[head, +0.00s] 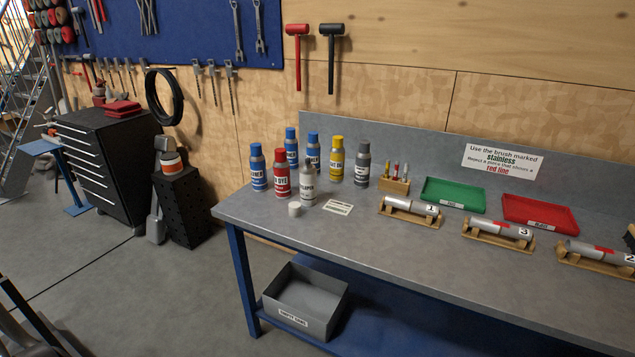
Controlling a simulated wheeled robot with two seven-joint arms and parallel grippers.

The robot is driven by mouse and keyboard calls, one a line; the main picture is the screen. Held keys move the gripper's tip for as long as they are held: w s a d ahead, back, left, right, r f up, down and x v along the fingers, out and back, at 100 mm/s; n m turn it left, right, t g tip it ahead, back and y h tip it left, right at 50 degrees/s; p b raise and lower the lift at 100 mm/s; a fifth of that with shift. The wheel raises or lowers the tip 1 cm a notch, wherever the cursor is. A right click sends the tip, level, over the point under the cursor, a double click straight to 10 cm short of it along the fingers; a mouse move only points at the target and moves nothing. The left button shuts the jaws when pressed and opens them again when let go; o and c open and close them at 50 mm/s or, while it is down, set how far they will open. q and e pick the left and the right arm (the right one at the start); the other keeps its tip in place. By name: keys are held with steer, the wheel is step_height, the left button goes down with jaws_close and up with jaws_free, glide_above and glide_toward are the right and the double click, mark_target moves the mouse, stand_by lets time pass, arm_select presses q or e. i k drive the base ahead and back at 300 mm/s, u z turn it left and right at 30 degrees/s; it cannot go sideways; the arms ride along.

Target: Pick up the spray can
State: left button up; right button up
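Several spray cans stand upright in a group at the left end of the workbench. They are a blue-capped can (258,168) at the far left, a red can (281,174) whose label seems to read "DYE", two more blue-capped cans (291,149) (313,151) behind, a yellow can (336,162), a grey-capped can (362,166), and a white-grey can (308,184) at the front. The front can shows no coloured cap. A small white cap-like cylinder (295,209) sits in front of it. Neither of my grippers is in view.
The workbench (395,255) also holds a card (337,207), a brush holder (395,185), a green tray (454,194), a red tray (540,212) and numbered metal pipes (410,206) on wooden cradles. A grey bin (305,300) sits on the lower shelf. The bench front is clear.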

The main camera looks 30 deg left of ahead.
mark_target(308, 173)
steer(key=z, duration=0.45)
steer(key=k, duration=0.55)
steer(key=z, duration=0.85)
steer(key=i, duration=1.3)
steer(key=u, duration=1.2)
steer(key=i, duration=0.7)
steer(key=u, duration=0.7)
